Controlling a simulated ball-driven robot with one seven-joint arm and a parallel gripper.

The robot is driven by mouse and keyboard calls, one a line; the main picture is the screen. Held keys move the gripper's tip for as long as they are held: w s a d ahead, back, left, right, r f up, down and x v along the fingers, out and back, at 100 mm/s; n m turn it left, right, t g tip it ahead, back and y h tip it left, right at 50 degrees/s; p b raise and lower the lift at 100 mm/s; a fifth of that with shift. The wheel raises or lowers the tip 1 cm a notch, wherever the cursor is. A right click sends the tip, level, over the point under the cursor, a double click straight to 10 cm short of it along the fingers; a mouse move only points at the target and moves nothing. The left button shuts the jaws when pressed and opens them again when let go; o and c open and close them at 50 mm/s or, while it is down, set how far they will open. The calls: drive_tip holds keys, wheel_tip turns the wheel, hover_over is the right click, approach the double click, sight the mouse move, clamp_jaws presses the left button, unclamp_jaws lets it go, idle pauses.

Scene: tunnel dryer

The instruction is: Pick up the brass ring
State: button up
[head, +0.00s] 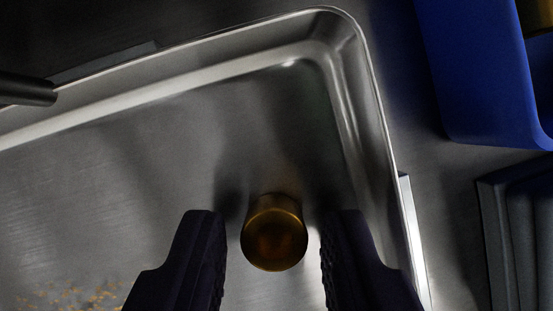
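The brass ring (274,233) shows as a short, gold-coloured round piece inside a shiny metal tray (347,75), near the tray's right side. Its near face looks dark, and I cannot make out a hole through it. My gripper (273,245) is open, with one dark, ridged finger on each side of the brass ring. A gap shows between each finger and the ring, so neither appears to touch it. The lower parts of the fingers run out of the bottom of the picture.
A blue bin (486,75) stands beyond the tray at the upper right, with something gold-coloured partly in view at its edge. A dark grey object (520,235) lies at the right edge. A dark rod (25,90) reaches in at the left. Small golden bits (75,297) lie at the lower left.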

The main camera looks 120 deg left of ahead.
clamp_jaws()
